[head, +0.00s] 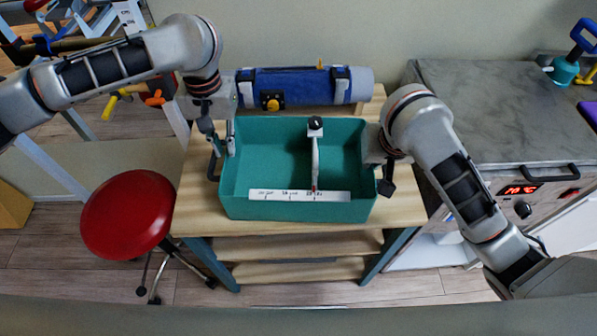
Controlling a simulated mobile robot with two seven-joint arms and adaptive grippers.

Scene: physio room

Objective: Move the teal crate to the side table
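The teal crate (255,208) sits upright on a wooden-topped table (405,207) with blue-green legs.
A blue roll with straps (300,86) lies behind the crate. A grey-topped cabinet (490,90) with a red display (521,189) stands at the right; its top is mostly clear. A red stool (127,214) stands at the left. Tools crowd the back left.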

